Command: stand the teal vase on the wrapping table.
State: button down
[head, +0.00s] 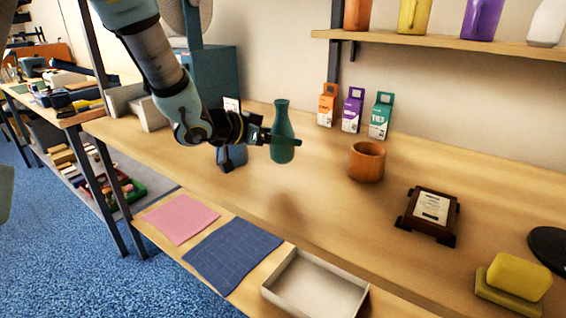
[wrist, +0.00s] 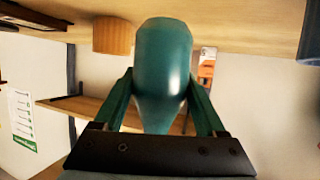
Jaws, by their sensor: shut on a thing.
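The teal vase (head: 281,147) is upright, with its narrow neck at the top, and hangs in the air above the long wooden table (head: 330,222). A soft shadow lies on the tabletop below it. My gripper (head: 285,140) reaches in from the left and is shut around the vase's body. In the wrist view, the vase (wrist: 163,62) fills the space between both fingers, and the table surface (wrist: 245,14) shows along the top edge. The vase's neck is partly hidden there.
A wooden cup (head: 366,162) and a dark framed plaque (head: 431,212) stand right of the vase. Several small boxes (head: 351,112) line the wall. Pink cloth (head: 180,218), blue cloth (head: 232,252) and a pale tray (head: 315,287) lie in front. The tabletop below the vase is clear.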

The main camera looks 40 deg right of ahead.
aim_at(282, 155)
jog(key=shift+f, duration=2.5)
jog(key=shift+f, duration=0.1)
grip_release()
